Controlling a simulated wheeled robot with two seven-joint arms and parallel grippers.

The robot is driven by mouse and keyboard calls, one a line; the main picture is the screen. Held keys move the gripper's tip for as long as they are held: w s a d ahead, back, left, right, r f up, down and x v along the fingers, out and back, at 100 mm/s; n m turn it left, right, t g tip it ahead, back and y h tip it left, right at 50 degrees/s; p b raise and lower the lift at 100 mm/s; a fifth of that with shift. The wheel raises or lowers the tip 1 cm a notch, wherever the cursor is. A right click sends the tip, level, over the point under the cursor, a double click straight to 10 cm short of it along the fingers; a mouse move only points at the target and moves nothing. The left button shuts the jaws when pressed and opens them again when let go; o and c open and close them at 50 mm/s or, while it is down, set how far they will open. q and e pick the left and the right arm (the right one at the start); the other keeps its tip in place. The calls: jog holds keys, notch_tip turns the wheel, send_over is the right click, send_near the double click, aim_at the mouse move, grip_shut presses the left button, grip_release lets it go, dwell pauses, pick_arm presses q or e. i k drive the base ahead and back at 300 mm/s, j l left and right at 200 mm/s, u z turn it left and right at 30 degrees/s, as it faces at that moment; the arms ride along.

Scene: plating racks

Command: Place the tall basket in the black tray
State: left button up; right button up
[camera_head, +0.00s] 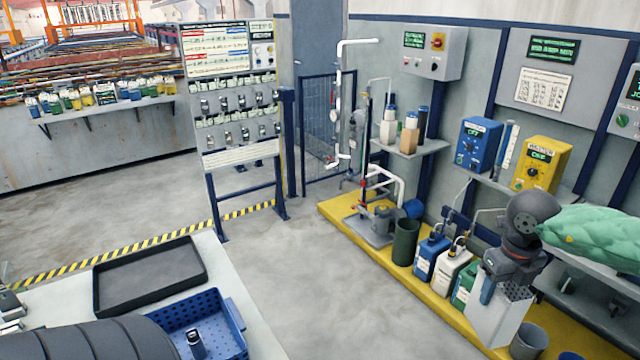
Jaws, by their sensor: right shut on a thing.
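The black tray (148,277) is shallow and empty. It lies on the light table at the lower left. The tall basket (492,316) is a light grey box with a perforated upper part. It hangs a little tilted at the lower right, far from the tray. My right gripper (490,286) is shut on the basket near its top, and the arm comes in from the right edge in a green cover. The fingers hide part of the basket's rim.
A blue perforated crate (228,318) with a small dark object (195,343) in it sits just in front of the tray. Containers (432,256) stand on a yellow platform (340,217) beside the basket. Open floor (310,290) lies between table and platform.

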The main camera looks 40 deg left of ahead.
aim_at(150, 277)
jog(key=i+u, duration=0.15)
jog(key=u, duration=0.3)
jog(key=i+u, duration=0.2)
jog(key=u, duration=0.2)
jog(key=i+u, duration=0.15)
jog(key=u, duration=0.3)
jog(key=i+u, duration=0.15)
jog(key=u, duration=0.25)
jog(key=i+u, duration=0.15)
jog(key=u, duration=0.2)
jog(key=i+u, duration=0.1)
jog(key=u, duration=0.7)
